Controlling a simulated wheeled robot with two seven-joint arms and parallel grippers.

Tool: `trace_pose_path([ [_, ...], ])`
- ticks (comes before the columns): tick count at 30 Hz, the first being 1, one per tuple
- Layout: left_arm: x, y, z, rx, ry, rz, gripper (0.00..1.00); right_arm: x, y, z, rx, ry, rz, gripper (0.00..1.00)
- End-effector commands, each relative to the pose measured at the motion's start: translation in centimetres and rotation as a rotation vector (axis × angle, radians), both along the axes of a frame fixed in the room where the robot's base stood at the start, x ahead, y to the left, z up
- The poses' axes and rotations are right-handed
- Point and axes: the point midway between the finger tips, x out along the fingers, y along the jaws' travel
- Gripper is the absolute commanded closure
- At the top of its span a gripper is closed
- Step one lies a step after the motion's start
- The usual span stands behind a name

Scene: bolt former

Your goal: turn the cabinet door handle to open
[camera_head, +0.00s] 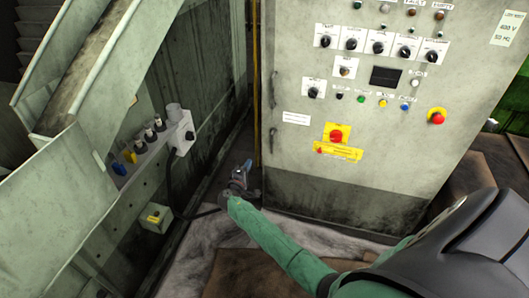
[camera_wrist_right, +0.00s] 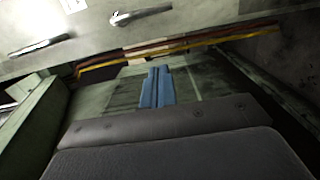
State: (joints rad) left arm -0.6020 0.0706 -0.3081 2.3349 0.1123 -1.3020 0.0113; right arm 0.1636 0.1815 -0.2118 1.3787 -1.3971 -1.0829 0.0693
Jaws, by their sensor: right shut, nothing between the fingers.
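The grey-green cabinet (camera_head: 300,165) stands right of centre in the head view, its door closed. Two slim handles sit along its left edge, an upper handle (camera_head: 273,90) and a lower handle (camera_head: 275,145). In the right wrist view two handles show at the top: a silver one (camera_wrist_right: 140,15) that stands out at an angle, and a flatter one (camera_wrist_right: 40,46). My right gripper (camera_head: 247,165) is just left of the cabinet's lower left edge, below the lower handle and apart from it. Its blue fingers (camera_wrist_right: 157,87) are shut and empty. My left gripper is out of view.
A machine wall with a switch box (camera_head: 154,217) stands at left. A narrow gap lies between them.

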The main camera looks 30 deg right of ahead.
Motion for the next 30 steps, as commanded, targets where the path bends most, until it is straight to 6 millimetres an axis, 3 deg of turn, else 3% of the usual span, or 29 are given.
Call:
trace_pose_path([
  [8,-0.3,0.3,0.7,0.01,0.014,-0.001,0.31,1.2,-1.6,0.2,-0.002,0.001,-0.002,1.0],
  [23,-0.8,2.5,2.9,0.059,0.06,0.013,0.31,6.1,-7.8,0.2,-0.001,0.001,-0.002,1.0],
  [30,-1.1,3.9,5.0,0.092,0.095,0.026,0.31,4.4,-10.0,0.2,0.001,0.002,-0.001,1.0],
])
